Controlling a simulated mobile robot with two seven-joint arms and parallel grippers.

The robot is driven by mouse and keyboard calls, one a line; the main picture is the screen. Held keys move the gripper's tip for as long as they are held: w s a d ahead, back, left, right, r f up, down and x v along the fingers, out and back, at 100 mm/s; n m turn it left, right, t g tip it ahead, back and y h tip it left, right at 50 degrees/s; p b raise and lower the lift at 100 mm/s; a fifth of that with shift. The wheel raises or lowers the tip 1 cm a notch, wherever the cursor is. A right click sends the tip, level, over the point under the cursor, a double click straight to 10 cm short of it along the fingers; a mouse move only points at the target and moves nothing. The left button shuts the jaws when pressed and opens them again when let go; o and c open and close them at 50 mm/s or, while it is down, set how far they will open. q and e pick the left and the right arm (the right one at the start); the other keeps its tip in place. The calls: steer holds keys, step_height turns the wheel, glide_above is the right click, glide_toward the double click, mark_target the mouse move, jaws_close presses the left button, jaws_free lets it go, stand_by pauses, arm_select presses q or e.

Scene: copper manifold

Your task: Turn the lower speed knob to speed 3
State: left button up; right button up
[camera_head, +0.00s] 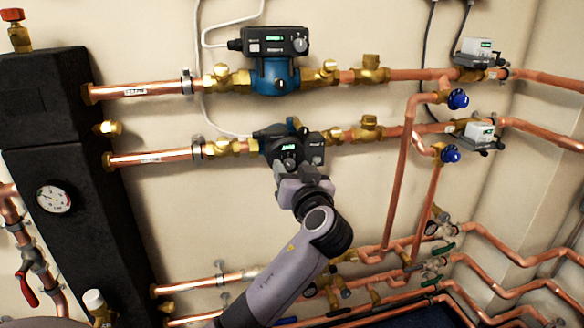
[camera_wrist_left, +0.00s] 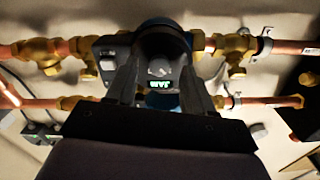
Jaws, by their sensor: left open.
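My left gripper (camera_head: 291,169) is at the front of this unit, reaching up from below. My right gripper is not in view.
The upper pump (camera_head: 283,80), with its own control box (camera_head: 262,42) and knob (camera_head: 299,45), is above. Brass valves (camera_head: 369,127) flank the pumps. Copper risers (camera_head: 403,180) stand to the right. A black insulated column (camera_head: 60,170) with a gauge is at left.

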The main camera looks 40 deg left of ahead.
arm_select(q)
steer(key=shift+w+a, duration=0.35)
steer(key=shift+a, duration=0.05)
jaws_close()
